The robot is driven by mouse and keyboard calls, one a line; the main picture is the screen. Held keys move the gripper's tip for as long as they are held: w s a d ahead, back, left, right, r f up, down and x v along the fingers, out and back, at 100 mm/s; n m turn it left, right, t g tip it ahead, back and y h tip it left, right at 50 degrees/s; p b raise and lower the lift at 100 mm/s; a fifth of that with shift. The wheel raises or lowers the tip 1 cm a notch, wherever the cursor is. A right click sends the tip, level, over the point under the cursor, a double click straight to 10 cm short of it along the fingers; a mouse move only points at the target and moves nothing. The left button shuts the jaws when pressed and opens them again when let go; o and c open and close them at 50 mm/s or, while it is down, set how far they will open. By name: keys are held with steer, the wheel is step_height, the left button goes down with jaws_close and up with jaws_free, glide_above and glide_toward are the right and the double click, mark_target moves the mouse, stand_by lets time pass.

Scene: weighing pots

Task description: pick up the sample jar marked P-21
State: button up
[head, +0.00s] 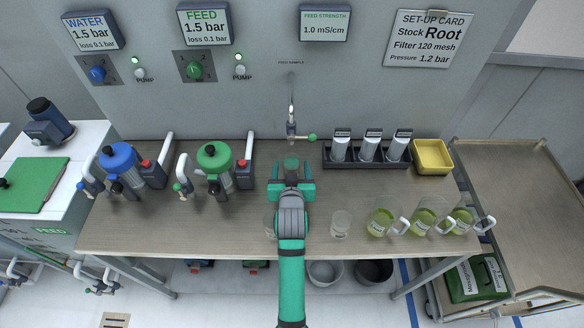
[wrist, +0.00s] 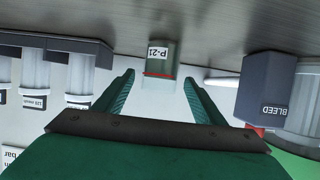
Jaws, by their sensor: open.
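The sample jar marked P-21 (wrist: 160,68) shows in the wrist view with a white label and a red line around it. It appears upside down there, near the top middle. In the head view the jar (head: 291,162) stands on the bench below the feed sample tap, just beyond my gripper (head: 291,184). My gripper, also in the wrist view (wrist: 158,78), is open with its green fingers apart. The jar lies between the fingertips in the picture, with a gap on either side. My arm hides part of the bench in front.
The green-topped feed filter (head: 213,157) stands left of the jar. A dark rack (head: 368,157) with three upright cylinders and a yellow tray (head: 433,156) are to the right. A clear beaker (head: 341,223) and several green-filled jugs line the front right edge. The tap (head: 291,126) hangs above.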

steer(key=shift+x, duration=1.45)
steer(key=shift+c, duration=0.4)
steer(key=c, duration=1.3)
steer(key=shift+o, duration=0.2)
steer(key=shift+r, duration=0.2)
